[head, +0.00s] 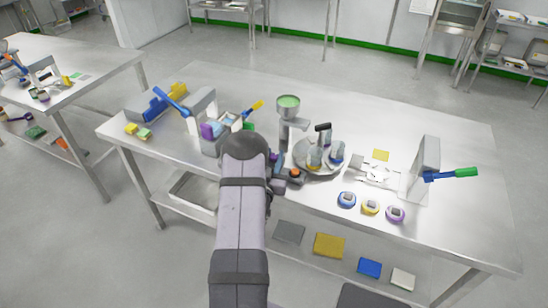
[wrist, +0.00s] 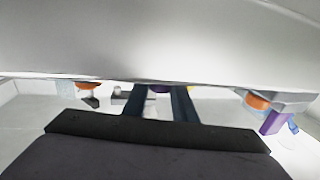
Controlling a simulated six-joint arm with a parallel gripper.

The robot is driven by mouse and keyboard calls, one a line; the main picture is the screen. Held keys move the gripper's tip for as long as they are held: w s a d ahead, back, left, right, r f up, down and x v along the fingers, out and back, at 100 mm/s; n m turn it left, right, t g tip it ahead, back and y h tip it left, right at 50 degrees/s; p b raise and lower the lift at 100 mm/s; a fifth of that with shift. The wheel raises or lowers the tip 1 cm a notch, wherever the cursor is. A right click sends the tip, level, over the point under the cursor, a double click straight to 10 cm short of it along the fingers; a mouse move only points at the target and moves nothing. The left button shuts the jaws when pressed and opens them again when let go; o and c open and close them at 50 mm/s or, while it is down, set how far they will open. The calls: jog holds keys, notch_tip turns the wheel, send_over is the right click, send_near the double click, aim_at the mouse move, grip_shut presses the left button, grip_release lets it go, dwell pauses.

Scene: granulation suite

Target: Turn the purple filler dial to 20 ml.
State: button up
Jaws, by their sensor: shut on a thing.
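In the wrist view a small purple part, which looks like the purple filler dial (wrist: 159,88), shows between the two dark blue-grey fingers of my gripper (wrist: 160,103). The gripper is shut on it. A wide pale grey surface above hides most of the dial. No scale, pointer or ml marking can be read.
In the wrist view orange round parts flank the gripper on the left (wrist: 88,86) and right (wrist: 258,101). In the head view a round metal tray (head: 320,170) with cups stands right of my arm. A press with a green-ended lever (head: 465,172) stands farther right.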

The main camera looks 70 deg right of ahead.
jog(key=shift+w, duration=0.1)
jog(key=m+g+b, duration=0.2)
jog(key=g, duration=0.2)
jog(key=shift+f+m+b, duration=0.15)
jog(key=shift+m+b, duration=0.15)
jog(key=m+g+b, duration=0.2)
jog(key=g, duration=0.1)
jog(key=shift+g, duration=0.4)
jog(key=shift+m+g, duration=0.4)
jog(key=shift+m, duration=0.1)
jog(key=shift+r+g+y+b, duration=0.2)
jog(key=shift+g+y+b, duration=0.1)
jog(key=o, duration=1)
jog(key=shift+o, duration=0.2)
